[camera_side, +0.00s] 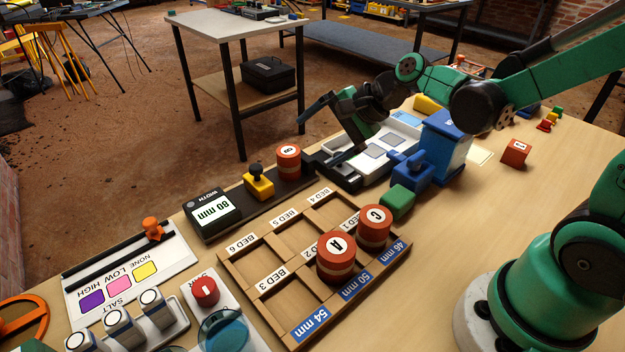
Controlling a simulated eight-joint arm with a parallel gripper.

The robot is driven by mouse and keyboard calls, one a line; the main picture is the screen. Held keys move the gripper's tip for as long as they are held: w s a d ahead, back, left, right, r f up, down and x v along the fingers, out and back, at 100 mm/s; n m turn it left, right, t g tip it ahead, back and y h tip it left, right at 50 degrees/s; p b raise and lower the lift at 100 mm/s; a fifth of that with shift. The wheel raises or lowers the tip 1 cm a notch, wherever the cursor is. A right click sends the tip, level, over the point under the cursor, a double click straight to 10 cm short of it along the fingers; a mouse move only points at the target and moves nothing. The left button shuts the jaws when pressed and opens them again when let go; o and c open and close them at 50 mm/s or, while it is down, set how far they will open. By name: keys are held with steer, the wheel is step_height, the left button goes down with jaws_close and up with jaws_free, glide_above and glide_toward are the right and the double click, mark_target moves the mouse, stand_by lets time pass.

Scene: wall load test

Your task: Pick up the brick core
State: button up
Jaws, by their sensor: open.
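Three brick cores show, each a red-brown cylinder with a lettered white top. One core (289,160), its letter looking like B, stands upright on the dark width gauge (212,212), whose display seems to read 80 mm. Core A (336,262) and another core (374,230), its letter looking like C or G, stand in the wooden bed tray (284,332). My gripper (318,140) is open and empty. Its fingers are above and to the right of the core on the gauge, apart from it as far as I can tell.
A yellow slider with a black knob (258,184) sits beside the gauge core. A blue device (440,145), a green block (397,203) and a red block (515,153) stand to the right. Salt jars (122,325) and a red-capped item (205,291) stand lower left.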

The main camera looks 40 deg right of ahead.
mark_target(292, 151)
steer(key=w+f+m+y, duration=0.1)
steer(key=m, duration=0.2)
steer(key=w+d+f+m+t+y, duration=0.1)
steer(key=w+m, duration=0.1)
steer(key=m, duration=0.2)
steer(key=w+d+f+m+t+y, duration=0.1)
steer(key=f+m, duration=0.1)
steer(key=m, duration=0.1)
steer(key=shift+w+f, duration=0.1)
steer(key=shift+w, duration=0.2)
steer(key=m, duration=0.2)
steer(key=f, duration=0.1)
steer(key=shift+w+d+m+t+y, duration=0.2)
steer(key=shift+d+m+t+y, duration=0.1)
steer(key=shift+m+t, duration=0.1)
steer(key=shift+w+a+f, duration=0.1)
steer(key=shift+a, duration=0.05)
steer(key=shift+x, duration=2.65)
jaws_close()
